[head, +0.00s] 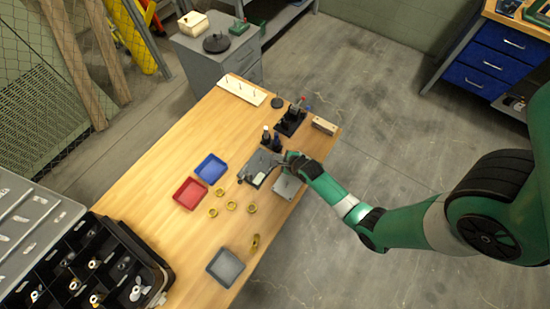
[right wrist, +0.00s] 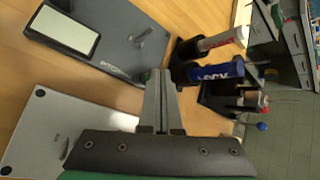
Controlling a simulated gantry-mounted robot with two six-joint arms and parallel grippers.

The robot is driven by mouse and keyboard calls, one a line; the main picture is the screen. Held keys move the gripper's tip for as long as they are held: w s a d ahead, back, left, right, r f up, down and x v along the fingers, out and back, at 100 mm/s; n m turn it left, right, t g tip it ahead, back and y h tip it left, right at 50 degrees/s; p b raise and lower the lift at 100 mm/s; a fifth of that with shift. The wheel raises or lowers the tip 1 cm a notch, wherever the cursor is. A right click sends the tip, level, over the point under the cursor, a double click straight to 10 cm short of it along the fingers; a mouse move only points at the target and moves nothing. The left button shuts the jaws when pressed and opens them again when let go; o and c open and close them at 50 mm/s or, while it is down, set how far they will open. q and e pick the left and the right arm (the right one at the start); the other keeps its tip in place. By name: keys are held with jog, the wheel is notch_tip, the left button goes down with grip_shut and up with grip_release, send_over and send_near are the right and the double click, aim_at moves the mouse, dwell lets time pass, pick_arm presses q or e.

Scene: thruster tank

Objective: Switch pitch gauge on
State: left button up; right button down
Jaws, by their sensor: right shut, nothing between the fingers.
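The pitch gauge is a dark grey plate (head: 255,161) on the wooden table in the head view. My right gripper (head: 281,161) is shut and empty beside the gauge's right edge. In the right wrist view the closed fingers (right wrist: 158,78) point toward the gap between the gauge and a blue bottle (right wrist: 215,72). Whether the fingertips touch anything is unclear. My left gripper is not in view.
A lighter metal plate (head: 287,186) lies right of the gauge. Small bottles (head: 266,135) and a black tool stand (head: 291,122) are behind. Red (head: 190,194) and blue (head: 210,168) trays and several brass rings (head: 231,206) lie left.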

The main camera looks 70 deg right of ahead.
jog(key=shift+f, duration=0.2)
dwell(0.4)
jog(key=shift+r+p, duration=0.55)
jog(key=shift+r, duration=0.15)
notch_tip(320, 180, up, 6)
jog(key=p, duration=0.6)
dwell(0.3)
